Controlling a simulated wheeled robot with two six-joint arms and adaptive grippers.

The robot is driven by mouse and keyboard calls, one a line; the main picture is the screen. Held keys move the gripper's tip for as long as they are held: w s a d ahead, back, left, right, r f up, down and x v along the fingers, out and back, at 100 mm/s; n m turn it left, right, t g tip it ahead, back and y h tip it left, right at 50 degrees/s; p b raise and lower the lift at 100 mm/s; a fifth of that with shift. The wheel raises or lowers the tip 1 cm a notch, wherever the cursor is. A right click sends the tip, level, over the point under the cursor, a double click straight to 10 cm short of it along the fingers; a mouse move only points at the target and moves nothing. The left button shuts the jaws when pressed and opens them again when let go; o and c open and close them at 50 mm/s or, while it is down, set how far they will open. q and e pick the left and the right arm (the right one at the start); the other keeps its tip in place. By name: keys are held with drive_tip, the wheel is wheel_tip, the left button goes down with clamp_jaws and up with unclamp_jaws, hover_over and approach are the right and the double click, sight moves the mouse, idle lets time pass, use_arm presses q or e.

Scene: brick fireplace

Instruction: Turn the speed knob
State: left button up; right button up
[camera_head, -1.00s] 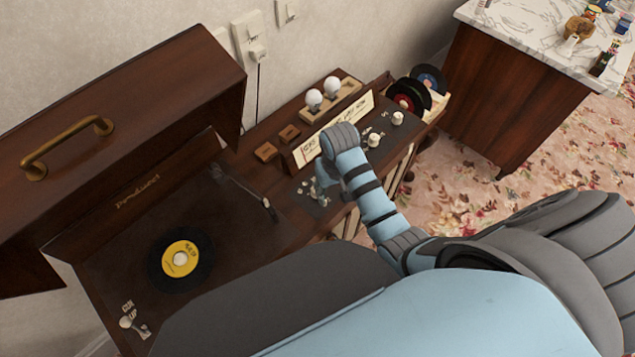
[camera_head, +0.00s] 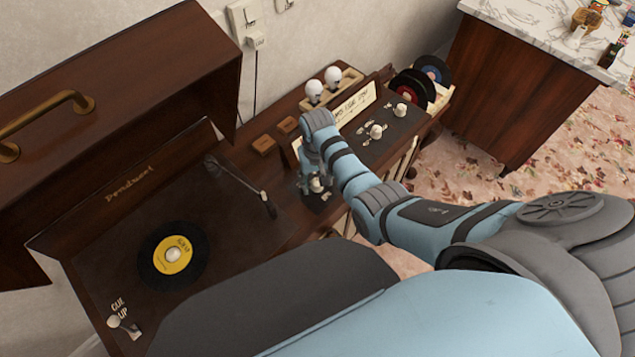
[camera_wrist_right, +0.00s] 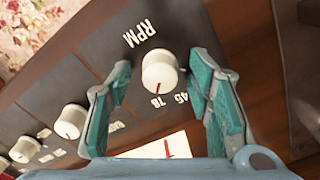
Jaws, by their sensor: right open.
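The speed knob (camera_wrist_right: 160,72) is a cream round knob on a dark panel, marked "RPM", with "78" and "45" printed beside it. Its red pointer line faces the "78". My right gripper (camera_wrist_right: 158,66) is open, with one teal finger on each side of the knob and visible gaps in the picture; I cannot tell whether either finger touches it. In the head view my right gripper (camera_head: 314,184) points down at the near-left end of the control panel, where the arm partly hides the knob. My left gripper is not in view.
A turntable with a yellow-labelled record (camera_head: 172,256) and tonearm (camera_head: 240,188) lies left, beside the raised lid (camera_head: 120,110). Other cream knobs (camera_head: 377,131) line the panel. Two white bulbs (camera_head: 323,84) and a record rack (camera_head: 412,90) stand behind. A marble-topped cabinet (camera_head: 515,90) is far right.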

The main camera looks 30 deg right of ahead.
clamp_jaws()
idle(0.4)
drive_tip(key=n+p, duration=0.2)
drive_tip(key=n, duration=0.1)
drive_tip(key=shift+r+n+p, duration=0.15)
drive_tip(key=shift+n+p, duration=0.15)
drive_tip(key=shift+p, duration=0.1)
drive_tip(key=shift+n+p, duration=0.5)
drive_tip(key=shift+n, duration=0.7)
drive_tip(key=shift+n+p, duration=0.35)
drive_tip(key=shift+n, duration=1.05)
